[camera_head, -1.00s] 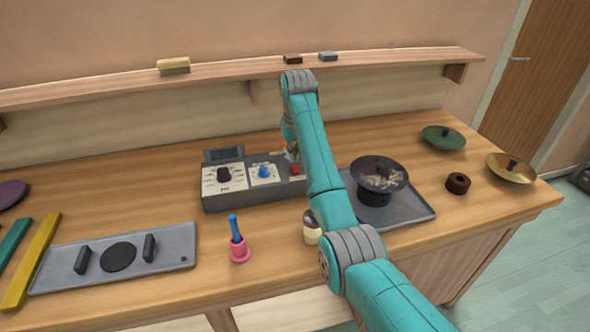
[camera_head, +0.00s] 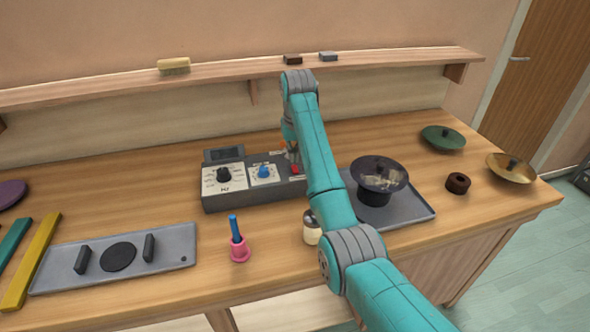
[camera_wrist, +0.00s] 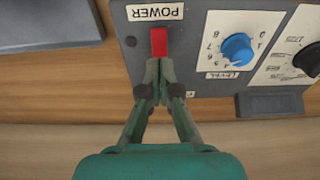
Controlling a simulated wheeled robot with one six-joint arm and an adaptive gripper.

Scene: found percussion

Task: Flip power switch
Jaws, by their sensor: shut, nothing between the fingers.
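The red power switch (camera_wrist: 159,42) sits on the grey control box, below the upside-down POWER label (camera_wrist: 155,12) in the wrist view. My gripper (camera_wrist: 159,66) is shut and empty, with its fingertips at the lower edge of the switch; I cannot tell whether they touch it. In the head view the switch (camera_head: 296,169) shows as a small red spot beside my arm. The control box (camera_head: 250,196) stands at the middle of the bench, its right end hidden behind my arm. My gripper (camera_head: 293,155) is mostly hidden there too.
The blue LEVEL knob (camera_wrist: 237,48) and a black knob (camera_head: 224,174) are on the same box.

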